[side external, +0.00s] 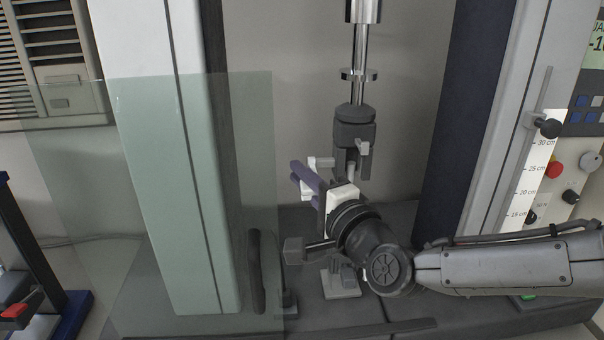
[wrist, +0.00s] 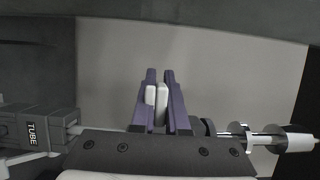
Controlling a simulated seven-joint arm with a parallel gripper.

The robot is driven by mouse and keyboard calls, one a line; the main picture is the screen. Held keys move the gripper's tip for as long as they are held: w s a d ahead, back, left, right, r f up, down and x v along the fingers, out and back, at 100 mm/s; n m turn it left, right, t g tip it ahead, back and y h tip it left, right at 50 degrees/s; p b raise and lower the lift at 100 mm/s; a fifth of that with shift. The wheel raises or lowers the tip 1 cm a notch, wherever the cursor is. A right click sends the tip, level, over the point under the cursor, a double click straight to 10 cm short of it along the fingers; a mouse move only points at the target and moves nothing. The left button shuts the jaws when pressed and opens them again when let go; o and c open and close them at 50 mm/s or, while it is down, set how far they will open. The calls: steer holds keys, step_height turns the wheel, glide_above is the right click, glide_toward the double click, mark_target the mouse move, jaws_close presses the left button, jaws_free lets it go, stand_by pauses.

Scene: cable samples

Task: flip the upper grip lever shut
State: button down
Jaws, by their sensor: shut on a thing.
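The upper grip (side external: 355,130) is a dark block hanging from a shiny rod. A small light-grey lever part (side external: 363,150) shows on its right side. My gripper (side external: 303,172) has purple fingers and is just left of and below the upper grip. In the wrist view the fingers (wrist: 157,98) are close together with narrow white pieces (wrist: 162,104) between them. White parts also show by the fingers in the side view (side external: 320,162). I cannot tell whether this white piece is the upper grip's lever. My gripper's body hides part of the grip area.
The lower grip (side external: 340,280) stands below my wrist. A block marked TUBE (wrist: 34,131) is at the left in the wrist view. A clear shield (side external: 200,200) stands at the left. Machine columns (side external: 480,120) bound the work space. A scale (side external: 530,175) is at the right.

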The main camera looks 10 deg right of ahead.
steer(key=shift+w+f+n+t+y, duration=0.2)
steer(key=shift+f+n+t+y, duration=0.3)
steer(key=shift+n+t+y, duration=0.4)
steer(key=shift+w+f+n+t+y, duration=0.15)
steer(key=shift+f+n+t+y, duration=0.35)
steer(key=shift+n+t+y, duration=0.4)
steer(key=shift+w+f+n+t+y, duration=0.2)
steer(key=shift+f+n+t+y, duration=0.3)
steer(key=shift+n+t+y, duration=0.4)
steer(key=c, duration=0.9)
jaws_free()
steer(key=v, duration=1.3)
steer(key=shift+s+d+f, duration=0.1)
steer(key=shift+f, duration=0.35)
